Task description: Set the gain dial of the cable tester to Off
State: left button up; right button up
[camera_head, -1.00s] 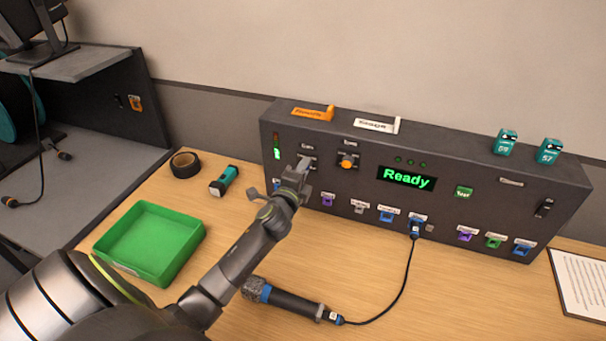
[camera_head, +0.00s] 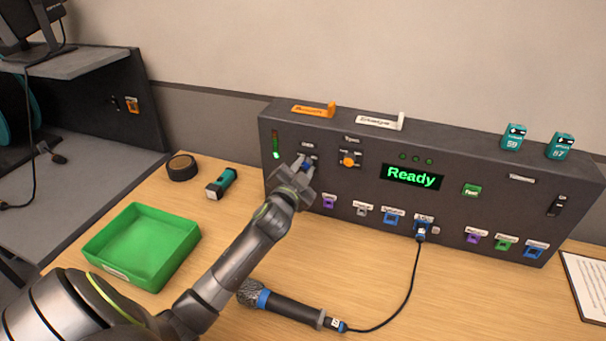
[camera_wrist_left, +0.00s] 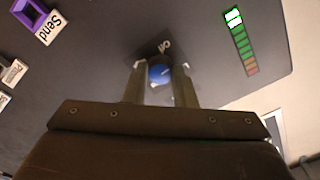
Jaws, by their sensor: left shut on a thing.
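The cable tester (camera_head: 330,190) is a long dark box at the back of the table, with a green "Ready" display (camera_head: 411,177). Its gain dial is at the upper left of the front, mostly hidden by my gripper in the head view. In the left wrist view the dial is a blue round knob (camera_wrist_left: 159,73) between the fingertips. My left gripper (camera_head: 304,163) is shut on this knob, and its fingers (camera_wrist_left: 160,84) lie on either side of it. The knob's pointer and most of its scale marks are hidden. My right gripper is not in view.
An orange dial (camera_head: 348,160) sits just right of the gripper. A level meter (camera_head: 276,149) is to its left. A blue-plugged cable runs from the tester to a microphone (camera_head: 290,307). A green tray (camera_head: 140,245), a flashlight (camera_head: 221,183) and a black tape roll (camera_head: 182,167) lie left.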

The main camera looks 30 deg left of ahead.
pick_arm(q)
jog(key=n+b, duration=0.1)
jog(key=n, duration=0.3)
jog(key=shift+f+n+b, duration=0.2)
jog(key=shift+n+b, duration=0.1)
jog(key=shift+b, duration=0.05)
jog(key=shift+n+b, duration=0.45)
jog(key=shift+n, duration=1.45)
jog(key=o, duration=1)
jog(key=shift+r, duration=0.15)
jog(key=b+v, duration=0.2)
jog(key=v, duration=1.5)
jog(key=shift+s+d, duration=0.15)
jog(key=shift+s, duration=0.05)
jog(key=shift+r, duration=0.1)
